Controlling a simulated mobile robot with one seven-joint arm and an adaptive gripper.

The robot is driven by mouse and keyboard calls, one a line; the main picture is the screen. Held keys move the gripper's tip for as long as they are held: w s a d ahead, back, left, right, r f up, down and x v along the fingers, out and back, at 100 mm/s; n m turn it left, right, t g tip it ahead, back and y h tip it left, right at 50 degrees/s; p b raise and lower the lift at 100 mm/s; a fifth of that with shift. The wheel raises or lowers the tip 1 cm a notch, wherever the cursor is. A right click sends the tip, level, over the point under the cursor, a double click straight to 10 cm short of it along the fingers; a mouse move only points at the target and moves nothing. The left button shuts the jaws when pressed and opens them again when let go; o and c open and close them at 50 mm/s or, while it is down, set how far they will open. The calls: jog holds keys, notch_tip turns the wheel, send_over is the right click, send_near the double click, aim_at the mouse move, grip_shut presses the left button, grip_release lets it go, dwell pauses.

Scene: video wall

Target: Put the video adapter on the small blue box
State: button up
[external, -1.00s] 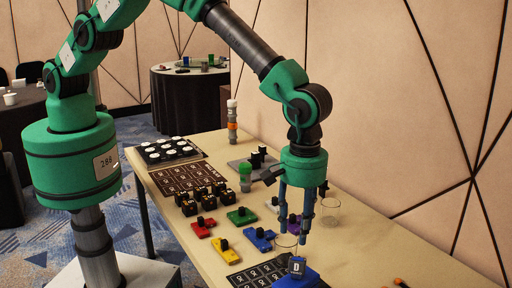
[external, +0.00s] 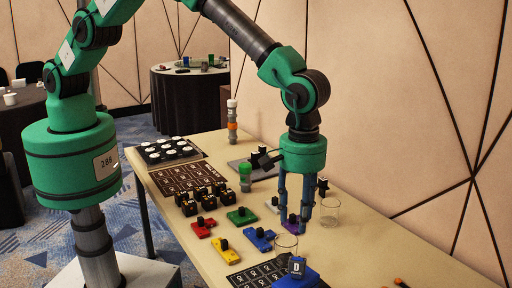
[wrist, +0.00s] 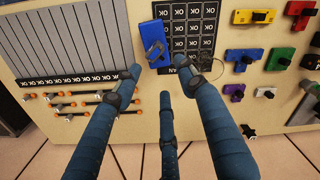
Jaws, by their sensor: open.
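A blue box (external: 303,281) lies at the front of the table, partly cut off by the frame. A small dark block marked D (external: 297,267) rests at its far end; it may be the video adapter, but I cannot tell for sure. My gripper (external: 293,222) is open above the table, apart from the block in the external view. Its fingers (wrist: 160,76) are spread and nothing shows between them.
A clear cup (external: 286,246) stands close to the block; another (external: 330,212) stands further right. A dark labelled mat (external: 258,275) borders the blue box.

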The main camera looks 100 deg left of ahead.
jog(key=s+a+r+m+t, duration=0.15)
jog(key=s+a+r, duration=0.25)
jog(key=r, duration=0.6)
jog(key=s+a+r+m, duration=0.2)
jog(key=s+a+r, duration=0.15)
jog(key=r, duration=0.65)
jog(key=s+a+r+m+t, duration=0.1)
jog(key=s+a+r+m, duration=0.1)
jog(key=s+a+r, duration=0.35)
jog(key=s+a+r+m, duration=0.3)
jog(key=s+r, duration=0.5)
jog(key=s+a+r+m+t, duration=0.1)
jog(key=s+a+m, duration=0.1)
jog(key=s, duration=0.9)
jog(key=s+a+r+m+t, duration=0.1)
jog(key=s+a+m, duration=0.2)
jog(key=s, duration=0.8)
jog(key=s+a+r+m+t, duration=0.1)
jog(key=s+a, duration=0.4)
jog(key=s, duration=0.6)
jog(key=shift+s+a+r+m, duration=0.25)
jog(key=shift+r+m, duration=0.2)
jog(key=shift+m, duration=0.7)
notch_tip(320, 180, down, 10)
jog(key=b, duration=0.9)
jog(key=shift+r+b, duration=0.15)
jog(key=shift+b, duration=0.2)
